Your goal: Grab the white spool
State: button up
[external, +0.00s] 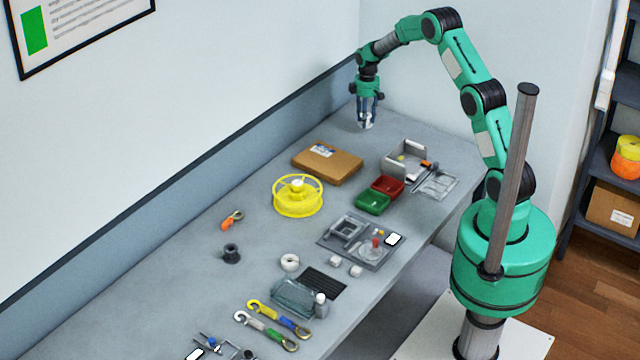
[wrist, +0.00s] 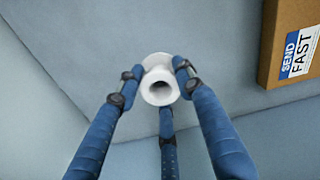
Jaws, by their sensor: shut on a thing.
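The white spool (wrist: 160,88) is a small flanged piece with a hole through its middle. In the wrist view it sits between my blue fingers, seen end-on. My gripper (wrist: 160,80) is shut on it, with a finger on each side and a third finger below. In the external view my gripper (external: 366,124) points down over the far end of the bench. The spool is hard to make out there between the fingertips. I cannot tell exactly how far it is above the bench.
A cardboard box (external: 327,162) lies in front of my gripper; it also shows in the wrist view (wrist: 290,45). A yellow reel (external: 298,196), a red bin (external: 387,187) and a green bin (external: 373,203) stand nearby. The wall runs along the bench's back edge.

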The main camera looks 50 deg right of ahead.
notch_tip(320, 180, up, 5)
jog(key=shift+f, duration=0.1)
jog(key=shift+p, duration=0.3)
dwell(0.4)
